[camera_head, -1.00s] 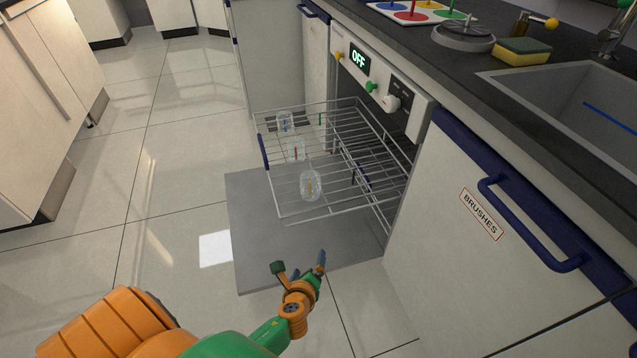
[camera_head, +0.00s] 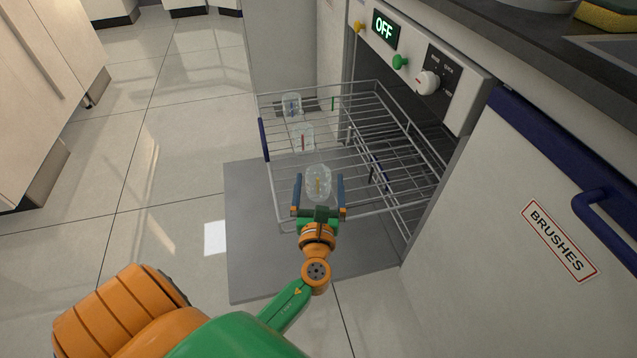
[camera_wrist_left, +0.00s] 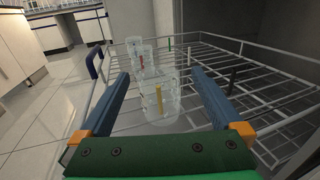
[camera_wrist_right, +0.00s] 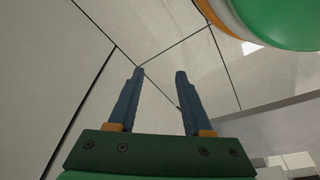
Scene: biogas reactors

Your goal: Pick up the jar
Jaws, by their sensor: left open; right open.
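Three clear glass jars are in the pulled-out wire rack (camera_head: 408,196). The nearest jar (camera_head: 318,183) has a yellow-orange mark, the middle jar (camera_head: 303,138) a red one and the far jar (camera_head: 291,104) a blue one. My left gripper (camera_head: 320,180) is open, with its fingers on either side of the nearest jar. In the left wrist view that jar (camera_wrist_left: 160,98) stands between and slightly beyond the blue fingers (camera_wrist_left: 160,80), with no contact that I can make out. My right gripper (camera_wrist_right: 160,72) is open and empty in the right wrist view.
The rack extends from the open dishwasher, whose panel reads OFF (camera_head: 384,29). A grey open door panel (camera_head: 250,255) lies below the rack. A cabinet marked BRUSHES (camera_head: 558,240) stands at the right. Tiled floor is clear at the left.

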